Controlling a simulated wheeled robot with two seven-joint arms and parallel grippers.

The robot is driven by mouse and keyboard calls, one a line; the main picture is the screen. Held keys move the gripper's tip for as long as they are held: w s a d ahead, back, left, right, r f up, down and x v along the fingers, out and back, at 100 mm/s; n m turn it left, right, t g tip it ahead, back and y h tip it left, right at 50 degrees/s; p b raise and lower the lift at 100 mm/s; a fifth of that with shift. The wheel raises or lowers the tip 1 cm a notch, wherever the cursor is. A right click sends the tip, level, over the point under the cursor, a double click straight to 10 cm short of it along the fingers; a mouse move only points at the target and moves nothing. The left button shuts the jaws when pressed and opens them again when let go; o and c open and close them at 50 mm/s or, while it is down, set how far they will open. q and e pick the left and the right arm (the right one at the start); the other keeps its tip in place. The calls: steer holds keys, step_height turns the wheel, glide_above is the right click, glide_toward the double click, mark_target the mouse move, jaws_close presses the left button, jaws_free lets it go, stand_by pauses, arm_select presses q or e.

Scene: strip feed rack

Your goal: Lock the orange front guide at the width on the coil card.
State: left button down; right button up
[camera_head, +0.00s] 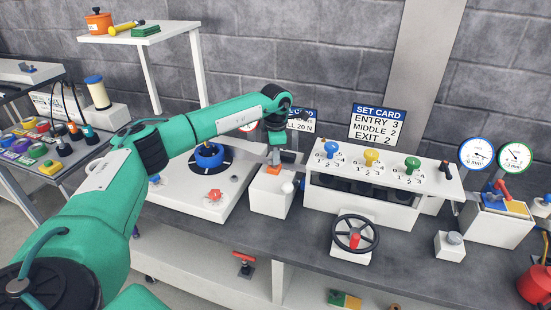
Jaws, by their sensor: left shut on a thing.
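My left gripper (275,157) points down over a small white box (270,195) in the middle of the bench. It is shut on a small part at the box top; an orange piece (273,169) shows just below the fingers. I cannot tell whether this is the front guide. A card (303,126) behind my arm is partly hidden; only "LL 20 N" reads. A set card (377,124) reads entry 3, middle 2, exit 2. My right gripper is not in view.
Right of the box stands a white rack (435,180) with blue, yellow and green knobs and a black handwheel (355,234) in front. Two round gauges (477,154) stand behind a box with a red lever (503,190). A blue-hubbed reel (209,155) sits left.

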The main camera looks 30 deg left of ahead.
arm_select(q)
steer(key=shift+f+m, duration=0.1)
steer(key=shift+m, duration=0.4)
steer(key=shift+s+m+b, duration=0.1)
steer(key=shift+m+b, duration=0.3)
steer(key=shift+m, duration=1)
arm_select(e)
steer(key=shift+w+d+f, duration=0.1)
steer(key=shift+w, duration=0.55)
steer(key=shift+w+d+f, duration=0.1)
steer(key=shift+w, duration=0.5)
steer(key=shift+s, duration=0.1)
arm_select(q)
steer(key=shift+d+m, duration=0.1)
steer(key=shift+m, duration=0.2)
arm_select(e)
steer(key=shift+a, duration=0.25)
arm_select(q)
steer(key=c, duration=1.6)
jaws_free()
steer(key=shift+o, duration=0.2)
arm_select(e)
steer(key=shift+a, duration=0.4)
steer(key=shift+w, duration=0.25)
